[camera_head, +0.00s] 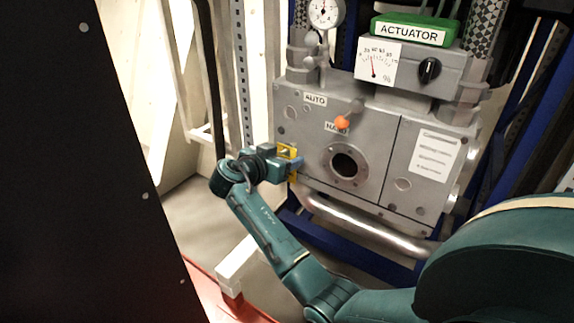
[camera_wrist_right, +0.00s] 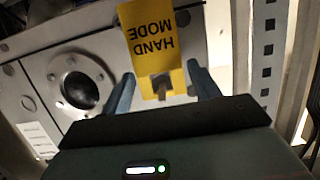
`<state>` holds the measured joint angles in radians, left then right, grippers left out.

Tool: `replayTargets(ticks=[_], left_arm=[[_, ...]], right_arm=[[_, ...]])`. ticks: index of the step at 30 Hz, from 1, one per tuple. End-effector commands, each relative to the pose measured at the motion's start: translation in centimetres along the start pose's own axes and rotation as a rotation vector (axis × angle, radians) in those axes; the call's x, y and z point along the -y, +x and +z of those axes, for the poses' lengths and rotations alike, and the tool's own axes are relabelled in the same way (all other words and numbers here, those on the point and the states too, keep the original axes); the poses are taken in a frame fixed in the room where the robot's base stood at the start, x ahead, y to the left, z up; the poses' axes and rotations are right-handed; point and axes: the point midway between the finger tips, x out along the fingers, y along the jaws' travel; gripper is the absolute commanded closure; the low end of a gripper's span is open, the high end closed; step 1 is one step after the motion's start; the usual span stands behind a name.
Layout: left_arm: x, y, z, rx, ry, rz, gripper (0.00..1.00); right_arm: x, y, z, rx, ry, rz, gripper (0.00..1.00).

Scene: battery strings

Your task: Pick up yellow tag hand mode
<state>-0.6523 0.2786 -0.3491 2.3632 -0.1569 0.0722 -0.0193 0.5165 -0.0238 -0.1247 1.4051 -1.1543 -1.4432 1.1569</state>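The yellow tag, lettered HAND MODE, is upside down in the right wrist view (camera_wrist_right: 150,45) and shows as small yellow patches at the left edge of the grey actuator box in the head view (camera_head: 287,151). A small metal peg shows at the tag's end between my fingers. My right gripper (camera_wrist_right: 163,88) is open, with one blue finger on each side of that end and visible gaps to it. In the head view my right gripper (camera_head: 296,164) partly hides the tag. My left gripper is not in view.
The grey actuator box (camera_head: 365,120) carries an orange-knobbed lever (camera_head: 342,122) near AUTO and HAND labels, and a round flanged port (camera_head: 346,166). A silver pipe (camera_head: 365,225) curves below it. A black panel (camera_head: 85,180) fills the left. A perforated metal post (camera_head: 241,75) stands left of the box.

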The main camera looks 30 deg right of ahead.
Motion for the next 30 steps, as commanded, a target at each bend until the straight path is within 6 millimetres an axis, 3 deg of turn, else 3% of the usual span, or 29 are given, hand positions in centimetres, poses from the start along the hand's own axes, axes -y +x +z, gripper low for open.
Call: replayTargets(ticks=[12,19,23,30], left_arm=[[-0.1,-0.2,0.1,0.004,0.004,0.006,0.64],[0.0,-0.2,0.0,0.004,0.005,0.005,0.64],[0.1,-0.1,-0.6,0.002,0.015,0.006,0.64],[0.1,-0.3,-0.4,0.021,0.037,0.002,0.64]], right_arm=[[0.0,0.0,0.0,0.000,0.000,0.000,0.71],[0.0,-0.1,-0.2,-0.001,0.001,0.000,0.71],[0.0,-0.4,-1.4,-0.001,0.003,0.000,0.71],[0.1,-4.2,-0.1,0.002,0.000,-0.002,0.71]])
